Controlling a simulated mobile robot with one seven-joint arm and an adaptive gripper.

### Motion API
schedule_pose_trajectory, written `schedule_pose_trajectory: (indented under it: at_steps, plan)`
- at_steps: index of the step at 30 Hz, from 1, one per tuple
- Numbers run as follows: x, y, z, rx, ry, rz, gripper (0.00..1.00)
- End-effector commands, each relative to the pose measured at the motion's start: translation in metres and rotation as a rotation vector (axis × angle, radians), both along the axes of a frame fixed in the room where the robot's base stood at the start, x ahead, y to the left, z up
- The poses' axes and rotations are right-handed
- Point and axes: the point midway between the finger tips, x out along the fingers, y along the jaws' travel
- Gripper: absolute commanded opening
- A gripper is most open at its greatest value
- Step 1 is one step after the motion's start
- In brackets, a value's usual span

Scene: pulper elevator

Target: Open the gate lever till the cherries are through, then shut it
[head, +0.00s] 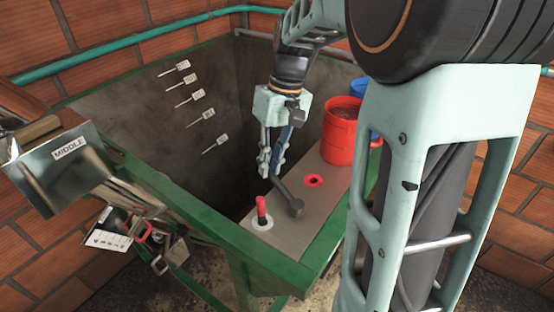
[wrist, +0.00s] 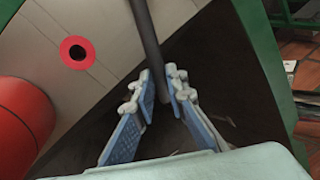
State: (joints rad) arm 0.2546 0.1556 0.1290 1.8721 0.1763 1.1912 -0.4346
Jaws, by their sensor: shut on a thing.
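A dark grey lever (head: 287,194) rises from the tan ledge of the green-framed hopper; its rounded lower end is near the ledge. My gripper (head: 272,168) is over the hopper opening with its fingers around the lever's upper part. In the wrist view the dark bar (wrist: 147,35) runs down between the blue-padded fingertips (wrist: 163,92), and the gripper is shut on it. No cherries can be made out in the dark hopper (head: 215,160). The gate itself is hidden.
A red-handled control (head: 261,210) with a white base and a red ring (head: 313,180) are on the ledge. A red bucket (head: 338,140) stands behind, beside a blue one (head: 359,88). A metal box marked MIDDLE (head: 60,168) is at left. Several labels line the hopper wall.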

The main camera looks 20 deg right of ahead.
Motion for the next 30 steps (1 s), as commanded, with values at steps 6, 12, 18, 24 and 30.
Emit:
schedule_pose_trajectory:
  at_steps: [6, 12, 18, 24, 30]
  plan:
    - [-0.0005, 0.0045, 0.0002, -0.001, -0.002, 0.038, 0.0]
    - [-0.0007, 0.0049, 0.0002, -0.001, -0.002, 0.043, 0.0]
    - [-0.0007, 0.0048, 0.0002, -0.001, -0.001, 0.042, 0.0]
    - [-0.0007, 0.0047, 0.0001, 0.0, -0.001, 0.041, 0.3]
    - [-0.0009, 0.0047, 0.0002, 0.0, -0.001, 0.041, 0.3]
